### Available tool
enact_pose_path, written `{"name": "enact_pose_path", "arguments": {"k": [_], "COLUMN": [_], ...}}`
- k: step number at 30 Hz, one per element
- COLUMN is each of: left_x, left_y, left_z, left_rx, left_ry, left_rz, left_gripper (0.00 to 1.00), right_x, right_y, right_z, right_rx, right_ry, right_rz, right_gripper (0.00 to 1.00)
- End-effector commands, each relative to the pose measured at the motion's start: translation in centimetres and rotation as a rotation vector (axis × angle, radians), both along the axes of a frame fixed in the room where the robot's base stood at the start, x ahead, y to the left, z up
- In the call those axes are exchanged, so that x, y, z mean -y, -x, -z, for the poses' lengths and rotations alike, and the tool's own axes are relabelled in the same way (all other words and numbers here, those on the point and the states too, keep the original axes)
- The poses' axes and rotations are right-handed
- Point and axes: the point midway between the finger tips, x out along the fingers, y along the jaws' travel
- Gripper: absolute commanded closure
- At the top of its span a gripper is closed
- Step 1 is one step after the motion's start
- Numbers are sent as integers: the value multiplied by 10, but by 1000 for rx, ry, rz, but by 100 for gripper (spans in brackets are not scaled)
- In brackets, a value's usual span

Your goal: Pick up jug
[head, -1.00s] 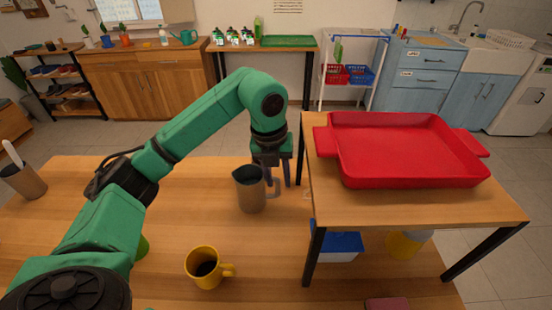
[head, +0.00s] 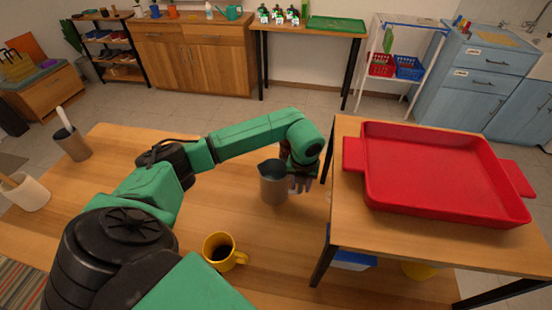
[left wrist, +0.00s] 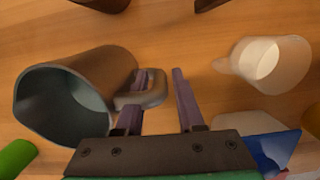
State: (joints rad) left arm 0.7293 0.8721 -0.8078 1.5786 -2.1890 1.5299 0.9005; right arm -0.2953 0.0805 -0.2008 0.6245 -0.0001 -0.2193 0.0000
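A grey-brown jug (head: 273,188) with a dark inside stands upright on the wooden table, left of the raised shelf. In the left wrist view the jug (left wrist: 95,85) lies at the left, its grey handle (left wrist: 154,92) pointing toward my fingers. My left gripper (head: 301,182) is low at the jug's handle side. In the left wrist view the left gripper (left wrist: 161,78) is open, its two purple fingers apart. The left finger overlaps the handle loop; I cannot tell whether it passes through it. My right gripper is not in view.
A yellow mug (head: 218,251) with dark contents stands in front of the jug. A clear cup with white contents (left wrist: 265,62) is right of my fingers. The shelf (head: 347,208) carries a red tray (head: 440,205). Table left of the jug is clear.

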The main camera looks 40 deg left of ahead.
Motion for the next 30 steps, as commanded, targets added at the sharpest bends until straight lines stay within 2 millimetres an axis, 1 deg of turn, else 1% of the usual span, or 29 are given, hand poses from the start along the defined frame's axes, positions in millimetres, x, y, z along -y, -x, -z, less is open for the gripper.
{"name": "enact_pose_path", "arguments": {"k": [2,6,8,9,30], "left_x": [0,0,0,0,0], "left_y": [0,-1,0,-1,-1], "left_z": [3,3,3,3,2], "left_rx": [0,1,1,1,1], "left_ry": [0,0,0,0,1], "left_rz": [0,0,0,0,-1], "left_gripper": [63,63,86,100,100], "right_x": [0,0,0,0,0], "right_y": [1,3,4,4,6], "right_z": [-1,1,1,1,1], "right_rx": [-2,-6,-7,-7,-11], "right_ry": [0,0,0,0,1], "right_rz": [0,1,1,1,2], "right_gripper": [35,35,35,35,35]}}
